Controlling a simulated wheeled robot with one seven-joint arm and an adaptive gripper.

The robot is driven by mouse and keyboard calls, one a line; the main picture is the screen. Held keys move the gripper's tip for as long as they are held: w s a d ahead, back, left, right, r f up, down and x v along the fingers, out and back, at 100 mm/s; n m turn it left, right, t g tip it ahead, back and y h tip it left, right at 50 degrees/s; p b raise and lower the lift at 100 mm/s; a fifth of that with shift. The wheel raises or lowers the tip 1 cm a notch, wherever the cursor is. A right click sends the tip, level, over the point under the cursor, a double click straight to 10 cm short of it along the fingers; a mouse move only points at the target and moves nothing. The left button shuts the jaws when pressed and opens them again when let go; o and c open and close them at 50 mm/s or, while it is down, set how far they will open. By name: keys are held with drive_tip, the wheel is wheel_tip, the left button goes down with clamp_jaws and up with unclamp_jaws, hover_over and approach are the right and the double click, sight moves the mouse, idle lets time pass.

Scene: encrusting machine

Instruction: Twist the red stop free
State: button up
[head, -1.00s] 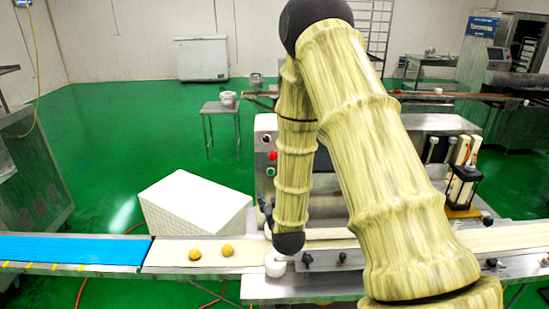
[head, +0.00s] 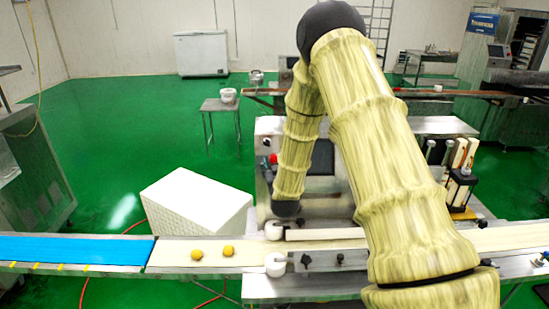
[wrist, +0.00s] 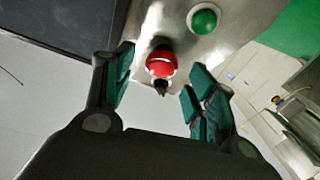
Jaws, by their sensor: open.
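The red stop (wrist: 160,64) is a round red button on the grey metal panel of the machine. In the wrist view it shows between and just beyond the fingertips of my gripper (wrist: 162,70). My gripper is open, with dark green pads on either side of the stop, and I see no clear contact. In the head view the red stop (head: 273,158) is a small red spot at the left of the machine's panel, beside my arm.
A green button (wrist: 204,20) sits on the same panel near the stop. A dark screen (wrist: 70,22) fills the wrist view's upper left. In the head view, a conveyor with two yellow balls (head: 212,252) runs in front, and a white crate (head: 195,208) stands on the floor behind it.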

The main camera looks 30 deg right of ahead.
drive_tip(key=shift+x, duration=0.8)
drive_tip(key=c, duration=1)
